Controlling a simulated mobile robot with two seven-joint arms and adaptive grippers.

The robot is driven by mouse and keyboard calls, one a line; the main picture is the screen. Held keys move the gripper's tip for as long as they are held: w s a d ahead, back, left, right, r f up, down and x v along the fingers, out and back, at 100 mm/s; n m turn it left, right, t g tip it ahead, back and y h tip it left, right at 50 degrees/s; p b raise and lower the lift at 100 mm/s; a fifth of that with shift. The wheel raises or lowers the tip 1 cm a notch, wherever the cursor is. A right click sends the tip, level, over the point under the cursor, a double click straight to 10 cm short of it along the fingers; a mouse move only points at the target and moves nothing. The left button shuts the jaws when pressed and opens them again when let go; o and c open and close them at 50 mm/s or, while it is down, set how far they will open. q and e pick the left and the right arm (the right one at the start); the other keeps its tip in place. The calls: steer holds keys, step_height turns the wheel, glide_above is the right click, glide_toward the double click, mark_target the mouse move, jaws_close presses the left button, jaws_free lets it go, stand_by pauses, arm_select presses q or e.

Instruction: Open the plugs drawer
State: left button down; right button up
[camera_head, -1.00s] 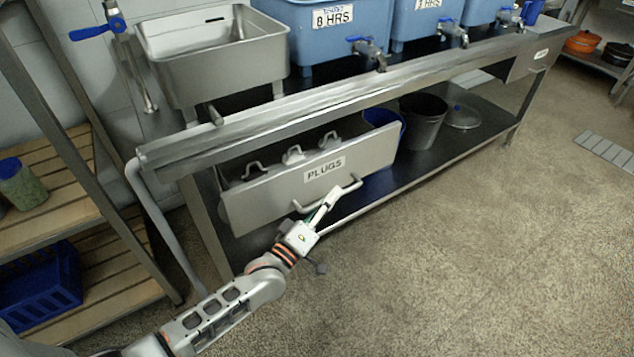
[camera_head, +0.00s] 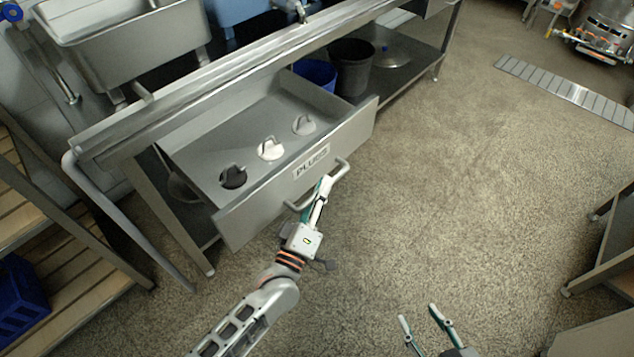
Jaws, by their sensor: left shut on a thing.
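The plugs drawer (camera_head: 245,216) is pulled well out from under the steel bench, with its "PLUGS" label on the front. Inside lie a dark plug (camera_head: 232,178), a white plug (camera_head: 270,149) and a grey plug (camera_head: 304,125), each with a looped handle. My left gripper (camera_head: 324,187) is shut on the drawer's bar handle (camera_head: 342,172), near the right part of the front. My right gripper (camera_head: 419,322) is low in the picture, apart from everything, with its two fingers spread and nothing between them.
A steel sink (camera_head: 120,45) stands above the drawer on the left. A blue bucket (camera_head: 316,73) and a dark bin (camera_head: 352,66) stand on the bench's lower shelf. A wooden-slat shelf (camera_head: 70,270) is at the left. The floor in front is clear, with a drain grate (camera_head: 565,90) beyond.

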arm_select(q)
steer(key=c, duration=2.1)
jaws_free()
steer(key=shift+c, duration=0.2)
arm_select(e)
steer(key=shift+s, duration=0.1)
